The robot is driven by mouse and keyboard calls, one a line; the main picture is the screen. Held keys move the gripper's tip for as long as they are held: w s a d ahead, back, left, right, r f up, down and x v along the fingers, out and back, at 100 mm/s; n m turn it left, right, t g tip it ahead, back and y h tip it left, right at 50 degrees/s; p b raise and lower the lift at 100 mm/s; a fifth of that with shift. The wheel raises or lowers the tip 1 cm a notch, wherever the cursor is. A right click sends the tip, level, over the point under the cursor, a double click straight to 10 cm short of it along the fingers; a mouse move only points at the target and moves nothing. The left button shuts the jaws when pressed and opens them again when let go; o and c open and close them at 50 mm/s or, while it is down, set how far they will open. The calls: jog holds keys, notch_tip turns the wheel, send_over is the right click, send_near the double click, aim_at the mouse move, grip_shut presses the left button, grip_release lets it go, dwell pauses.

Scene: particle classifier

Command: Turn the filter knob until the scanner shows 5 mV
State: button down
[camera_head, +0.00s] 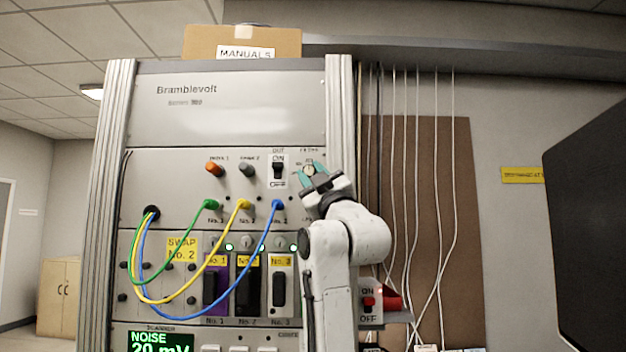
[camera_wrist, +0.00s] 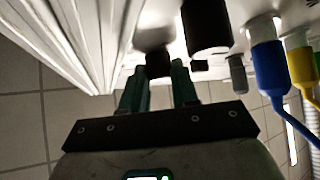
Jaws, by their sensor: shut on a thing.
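The filter knob (camera_head: 309,169) is at the upper right of the rack panel, mostly hidden by my gripper. In the wrist view the dark knob (camera_wrist: 158,62) sits between my teal fingertips. My gripper (camera_head: 314,174) is shut on the knob; its fingers also show in the wrist view (camera_wrist: 159,78). The knob's scale is too small to read. The scanner display (camera_head: 161,343), at the bottom left of the head view, reads NOISE 20 mV in green; its lower edge is cut off.
A black ON/OFF switch (camera_head: 278,170) stands just left of my gripper. Orange (camera_head: 214,169) and grey (camera_head: 246,170) knobs are farther left. Green, yellow and blue cables (camera_head: 277,206) loop across the panel below. A red-lit switch box (camera_head: 369,302) is right of my arm.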

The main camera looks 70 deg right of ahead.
jog(key=shift+w+f+m+g+h, duration=0.15)
jog(key=shift+m+g+h, duration=0.15)
jog(key=shift+m+h, duration=0.3)
jog(key=c, duration=0.8)
grip_release()
jog(key=shift+c, duration=0.2)
jog(key=b+v, duration=0.3)
jog(key=v, duration=0.8)
